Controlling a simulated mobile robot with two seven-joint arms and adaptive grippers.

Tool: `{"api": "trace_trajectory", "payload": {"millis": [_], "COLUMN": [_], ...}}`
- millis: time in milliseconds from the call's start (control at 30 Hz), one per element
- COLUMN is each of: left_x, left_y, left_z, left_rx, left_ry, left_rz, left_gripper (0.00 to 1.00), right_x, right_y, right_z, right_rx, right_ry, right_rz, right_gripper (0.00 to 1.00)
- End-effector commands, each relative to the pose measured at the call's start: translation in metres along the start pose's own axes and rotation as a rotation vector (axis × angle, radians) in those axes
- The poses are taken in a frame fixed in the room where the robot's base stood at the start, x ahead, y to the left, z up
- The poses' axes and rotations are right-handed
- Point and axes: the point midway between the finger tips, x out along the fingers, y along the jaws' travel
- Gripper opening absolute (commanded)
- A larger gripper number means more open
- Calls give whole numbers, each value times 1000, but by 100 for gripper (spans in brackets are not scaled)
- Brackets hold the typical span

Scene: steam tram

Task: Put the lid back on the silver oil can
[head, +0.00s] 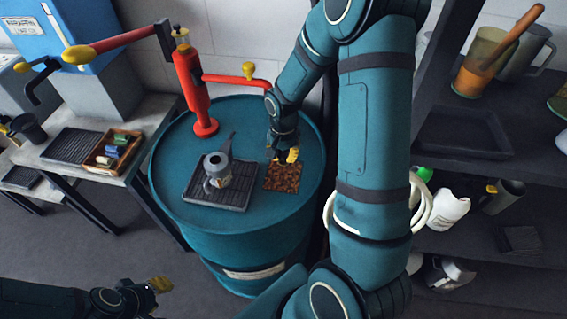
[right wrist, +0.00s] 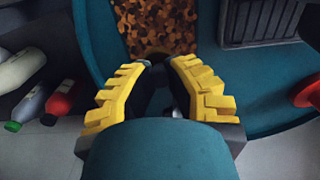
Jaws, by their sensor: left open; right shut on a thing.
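The silver oil can (head: 217,168) stands upright on a dark ribbed tray (head: 233,199) on top of a teal drum, its thin spout pointing up and back. Its round top shows a dark middle, which looks like an open mouth. My right gripper (head: 287,156) is right of the can, above a brown speckled mat (head: 281,178). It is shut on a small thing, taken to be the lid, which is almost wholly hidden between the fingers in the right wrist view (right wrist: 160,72). My left gripper (head: 160,285) is open and empty, low at the left, away from the drum.
A red pump (head: 203,105) with a handle reaching right stands on the drum (head: 240,242) behind the can. A bench with a wooden box (head: 113,150) is at the left. Shelves with bottles and jugs (head: 490,60) are at the right. The drum's front edge is clear.

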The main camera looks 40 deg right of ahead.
Motion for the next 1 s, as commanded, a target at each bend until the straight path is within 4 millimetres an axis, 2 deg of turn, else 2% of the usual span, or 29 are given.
{"api": "trace_trajectory", "payload": {"millis": [33, 167, 267, 433, 600, 700, 833, 1000], "left_x": [-2, -4, -6, -14, -21, -25, -28, -27], "left_y": [1, 1, 2, 5, 7, 8, 9, 9], "left_z": [0, 0, -1, -2, -3, -3, -3, -3], "left_rx": [0, 0, 0, 0, 0, 0, 0, 0], "left_ry": [0, 0, 0, 0, 0, -1, -1, -1], "left_rz": [0, 1, 1, 3, 4, 5, 6, 6], "left_gripper": [39, 39, 39, 39, 39, 39, 39, 39], "right_x": [-10, -26, -37, -60, -87, -101, -113, -117], "right_y": [0, -2, -14, -63, -118, -143, -165, -174], "right_z": [0, 0, 2, 13, 34, 47, 59, 65], "right_rx": [1, -6, -40, -182, -348, -425, -493, -525], "right_ry": [2, 1, -1, -3, -4, -4, -2, -1], "right_rz": [-3, -2, -1, -3, -2, -1, -1, 1], "right_gripper": [0, 0, 0, 0, 0, 0, 0, 0]}}
